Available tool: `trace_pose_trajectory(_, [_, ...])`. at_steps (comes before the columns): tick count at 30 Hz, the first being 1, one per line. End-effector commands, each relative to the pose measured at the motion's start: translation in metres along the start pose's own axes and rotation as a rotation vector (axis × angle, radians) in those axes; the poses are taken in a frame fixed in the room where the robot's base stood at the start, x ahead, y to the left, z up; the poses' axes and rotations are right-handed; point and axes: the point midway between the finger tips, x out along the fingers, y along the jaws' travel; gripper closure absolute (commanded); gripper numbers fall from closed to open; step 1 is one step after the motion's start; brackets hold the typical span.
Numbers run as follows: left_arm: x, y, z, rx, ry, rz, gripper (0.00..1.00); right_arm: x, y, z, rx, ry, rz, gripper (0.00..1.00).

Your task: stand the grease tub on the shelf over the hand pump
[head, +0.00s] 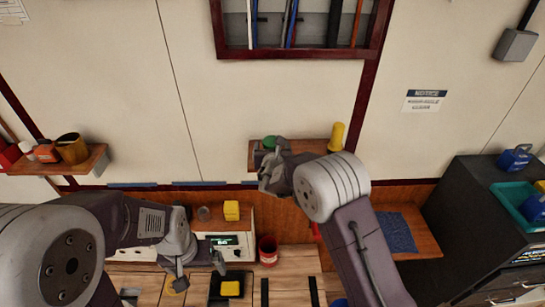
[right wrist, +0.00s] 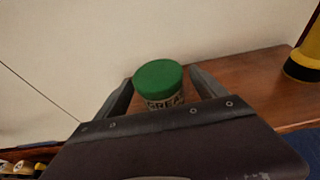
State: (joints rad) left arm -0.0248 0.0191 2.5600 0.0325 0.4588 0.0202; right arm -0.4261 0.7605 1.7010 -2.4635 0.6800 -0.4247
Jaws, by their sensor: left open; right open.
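The grease tub (right wrist: 160,82) has a green lid and a pale label reading "GREA". It is upright at the left end of a brown wooden shelf (right wrist: 245,88); its base is hidden by my gripper's body. In the head view its green lid (head: 270,142) shows above the shelf (head: 310,147). My right gripper (head: 268,160) is open, with one finger on each side of the tub; I cannot tell whether they touch it. My left gripper (head: 198,273) is open and empty, low over the workbench. I cannot make out the hand pump; my right arm covers the area below the shelf.
A yellow object (head: 337,136) with a dark base stands at the shelf's right end. A red bucket (head: 268,250) and yellow blocks are below. A dark cabinet (head: 470,220) stands at right.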

Motion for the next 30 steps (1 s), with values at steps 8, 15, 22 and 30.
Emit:
trace_pose_trajectory(8, [0.029, -0.001, 0.003, 0.0, 0.0, 0.0, 0.0, -0.058, 0.001, -0.003, 0.0, -0.002, 0.003, 0.19])
trace_pose_trajectory(15, [0.033, -0.001, 0.003, 0.0, 0.0, 0.0, 0.0, -0.08, 0.0, -0.001, -0.001, -0.002, 0.001, 0.19])
trace_pose_trajectory(22, [0.033, -0.001, 0.003, 0.0, 0.0, 0.0, 0.0, -0.082, 0.0, 0.0, -0.001, 0.0, 0.0, 0.19])
trace_pose_trajectory(30, [0.033, -0.001, 0.003, 0.0, 0.0, 0.0, 0.0, -0.099, -0.088, -0.037, 0.354, 0.133, -0.264, 0.19])
